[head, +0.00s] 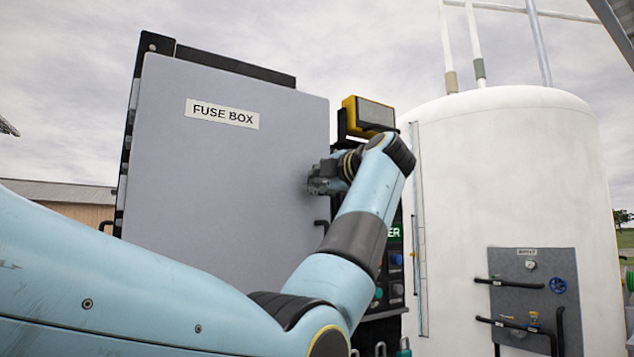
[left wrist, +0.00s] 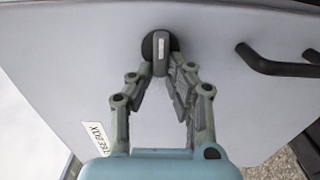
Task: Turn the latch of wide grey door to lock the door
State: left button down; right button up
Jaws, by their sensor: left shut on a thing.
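The wide grey door (head: 230,190) with the "FUSE BOX" label stands upright in the middle left of the head view. Its grey surface (left wrist: 80,50) fills most of the left wrist view. The latch (left wrist: 160,50), a small grey lever on a round black base, is at the top middle there. My left gripper (left wrist: 160,72) is shut on the latch, its fingers on either side of the lever. In the head view my left gripper (head: 322,180) is at the door's right edge and hides the latch. My right gripper is not in view.
A black handle (left wrist: 270,62) sticks out of the door beside the latch. A yellow lamp-like box (head: 368,115) is right of the door's top. A white tank (head: 510,180) with a valve panel (head: 533,290) stands at the right.

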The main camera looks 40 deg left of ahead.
pick_arm(q)
jog(key=shift+f, duration=0.1)
dwell(0.4)
jog(key=c, duration=1.3)
grip_release()
jog(key=v, duration=1.2)
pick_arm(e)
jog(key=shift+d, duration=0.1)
